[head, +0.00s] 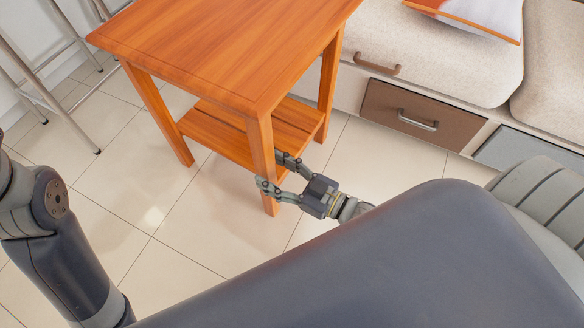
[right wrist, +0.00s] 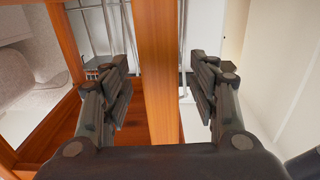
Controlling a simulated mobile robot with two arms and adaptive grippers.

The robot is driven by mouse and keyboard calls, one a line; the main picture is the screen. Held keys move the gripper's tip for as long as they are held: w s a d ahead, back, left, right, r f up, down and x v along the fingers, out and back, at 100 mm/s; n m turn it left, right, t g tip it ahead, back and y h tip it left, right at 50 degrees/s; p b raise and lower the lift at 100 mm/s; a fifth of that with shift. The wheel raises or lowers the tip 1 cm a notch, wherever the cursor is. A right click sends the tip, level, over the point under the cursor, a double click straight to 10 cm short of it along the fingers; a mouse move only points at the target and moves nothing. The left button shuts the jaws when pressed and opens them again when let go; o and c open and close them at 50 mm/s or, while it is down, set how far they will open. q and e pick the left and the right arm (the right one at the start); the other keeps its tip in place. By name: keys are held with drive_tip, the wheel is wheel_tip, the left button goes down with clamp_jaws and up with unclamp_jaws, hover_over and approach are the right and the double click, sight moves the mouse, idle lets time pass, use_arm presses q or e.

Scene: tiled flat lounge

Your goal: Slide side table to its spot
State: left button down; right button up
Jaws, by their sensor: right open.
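The orange-brown wooden side table (head: 230,45) stands on the tiled floor at the top middle of the head view. It has square legs and a slatted lower shelf (head: 215,133). My right gripper (head: 272,174) is open at the table's near leg (head: 262,150), with one finger on each side of it. In the right wrist view, that leg (right wrist: 158,70) stands upright between the two open fingers, with a gap on both sides. The lower shelf (right wrist: 130,135) shows behind it. My left arm comes in at the left edge of the head view, but its gripper is out of view.
A bench with pale cushions (head: 430,50) and drawers (head: 410,115) stands close behind and right of the table. A metal-legged stool (head: 60,85) stands at the left. The tiled floor (head: 130,215) in front and to the left is clear.

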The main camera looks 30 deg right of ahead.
drive_tip(key=shift+b+x, duration=0.5)
drive_tip(key=shift+x, duration=1.15)
clamp_jaws()
